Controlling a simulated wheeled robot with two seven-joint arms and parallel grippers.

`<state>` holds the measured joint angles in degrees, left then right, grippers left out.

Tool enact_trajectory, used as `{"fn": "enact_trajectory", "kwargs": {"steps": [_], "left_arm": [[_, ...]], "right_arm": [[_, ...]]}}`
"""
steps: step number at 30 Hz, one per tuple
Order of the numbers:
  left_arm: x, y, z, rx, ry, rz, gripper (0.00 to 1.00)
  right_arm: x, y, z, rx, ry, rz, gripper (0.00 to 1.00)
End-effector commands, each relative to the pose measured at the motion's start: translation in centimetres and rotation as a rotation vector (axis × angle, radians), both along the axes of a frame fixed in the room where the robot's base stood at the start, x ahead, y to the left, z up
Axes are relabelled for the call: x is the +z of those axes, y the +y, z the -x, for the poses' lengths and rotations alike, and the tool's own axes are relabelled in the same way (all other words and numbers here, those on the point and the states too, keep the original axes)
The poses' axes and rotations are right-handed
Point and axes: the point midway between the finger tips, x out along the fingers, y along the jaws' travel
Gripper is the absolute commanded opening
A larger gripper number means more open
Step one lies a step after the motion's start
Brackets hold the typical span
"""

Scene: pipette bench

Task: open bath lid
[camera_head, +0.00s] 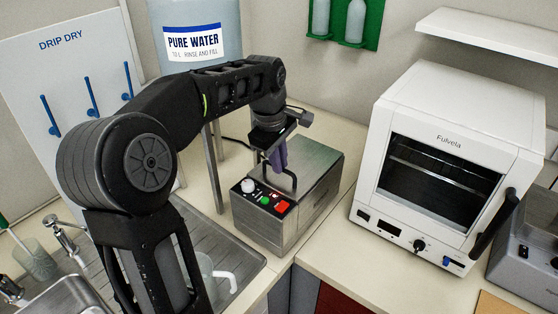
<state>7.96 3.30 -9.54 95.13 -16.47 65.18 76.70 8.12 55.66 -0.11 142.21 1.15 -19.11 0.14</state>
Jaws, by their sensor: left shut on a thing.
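The bath (282,224) is a steel box on the counter with a control panel (262,197) on its front-left face. Its flat steel lid (318,158) looks closed on top. A black loop handle (294,180) stands at the lid's left edge, above the panel. My left gripper (279,165) reaches down over the lid with its purple fingers at the handle. The fingers are shut on the handle; the exact contact is small and partly hidden. My right gripper is not in view.
A white Fulvela oven (448,165) stands close to the right of the bath. A pure water tank (194,40) is behind my left arm. A drip-dry board (68,75) with blue pegs and a sink drainer (240,262) are at left. Some counter in front of the oven is clear.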

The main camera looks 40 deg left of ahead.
Motion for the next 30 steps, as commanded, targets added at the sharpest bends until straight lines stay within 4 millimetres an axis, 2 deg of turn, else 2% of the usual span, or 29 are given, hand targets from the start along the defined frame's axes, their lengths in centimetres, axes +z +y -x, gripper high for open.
{"fn": "enact_trajectory", "kwargs": {"steps": [5, 12, 15, 25, 26, 30], "left_arm": [[1.2, 0.0, -0.6, -0.001, -0.004, -0.001, 0.00], [5.5, 0.1, -3.1, -0.001, -0.008, -0.002, 0.00], [6.5, 0.1, -3.9, -0.001, -0.008, -0.001, 0.00], [6.7, 0.0, -4.2, -0.003, -0.004, 0.000, 0.00], [6.7, -0.1, -4.2, -0.003, -0.004, 0.000, 0.11], [6.7, 0.0, -4.1, -0.002, -0.003, 0.001, 0.22]], "right_arm": [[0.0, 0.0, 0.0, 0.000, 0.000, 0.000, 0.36], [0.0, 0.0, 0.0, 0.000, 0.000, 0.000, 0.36], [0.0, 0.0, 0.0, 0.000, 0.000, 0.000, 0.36], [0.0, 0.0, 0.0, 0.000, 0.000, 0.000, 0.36], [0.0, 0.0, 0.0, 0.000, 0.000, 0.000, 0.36], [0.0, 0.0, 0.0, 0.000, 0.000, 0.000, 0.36]]}}
